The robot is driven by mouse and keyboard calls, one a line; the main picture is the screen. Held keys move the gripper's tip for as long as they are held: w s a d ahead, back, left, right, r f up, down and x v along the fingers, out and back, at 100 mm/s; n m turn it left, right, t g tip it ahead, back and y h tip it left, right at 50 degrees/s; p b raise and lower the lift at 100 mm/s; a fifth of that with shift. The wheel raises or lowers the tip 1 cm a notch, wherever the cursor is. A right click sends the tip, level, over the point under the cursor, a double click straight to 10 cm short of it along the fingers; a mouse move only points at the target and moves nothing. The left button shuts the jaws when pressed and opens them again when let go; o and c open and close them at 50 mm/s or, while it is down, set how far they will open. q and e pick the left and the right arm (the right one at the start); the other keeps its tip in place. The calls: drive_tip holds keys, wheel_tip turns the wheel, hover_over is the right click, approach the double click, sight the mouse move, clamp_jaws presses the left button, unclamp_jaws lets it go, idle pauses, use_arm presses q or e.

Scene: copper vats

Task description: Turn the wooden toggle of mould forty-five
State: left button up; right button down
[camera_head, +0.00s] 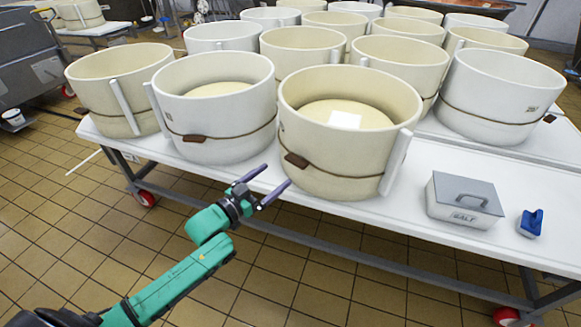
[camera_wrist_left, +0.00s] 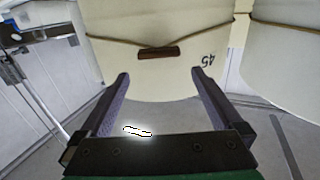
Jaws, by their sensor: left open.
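Mould forty-five (camera_head: 335,130) appears to be the front cream tub, with a cord around it; its number 45 shows inverted in the left wrist view (camera_wrist_left: 205,62). Its wooden toggle (camera_head: 297,160) is a small brown bar on the cord, and it also shows in the left wrist view (camera_wrist_left: 158,53), lying along the cord. My left gripper (camera_head: 277,177) is open and empty, with its two purple fingers apart, in front of the table edge. The toggle lies beyond the fingertips, apart from them, roughly between them in the wrist view. My right gripper is not in view.
A neighbouring mould (camera_head: 215,110) with its own toggle (camera_head: 195,138) stands close to the left. More moulds stand behind. A grey salt box (camera_head: 463,200) and a blue brush (camera_head: 530,222) are on the white table (camera_head: 400,215) at the right. The tabletop between the mould and the box is clear.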

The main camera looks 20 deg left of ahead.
sight(293, 162)
use_arm(q)
drive_tip(key=b+x, duration=0.1)
drive_tip(key=x, duration=0.7)
drive_tip(key=shift+w+d, duration=0.1)
drive_tip(key=shift+d, duration=0.05)
drive_tip(key=c, duration=1)
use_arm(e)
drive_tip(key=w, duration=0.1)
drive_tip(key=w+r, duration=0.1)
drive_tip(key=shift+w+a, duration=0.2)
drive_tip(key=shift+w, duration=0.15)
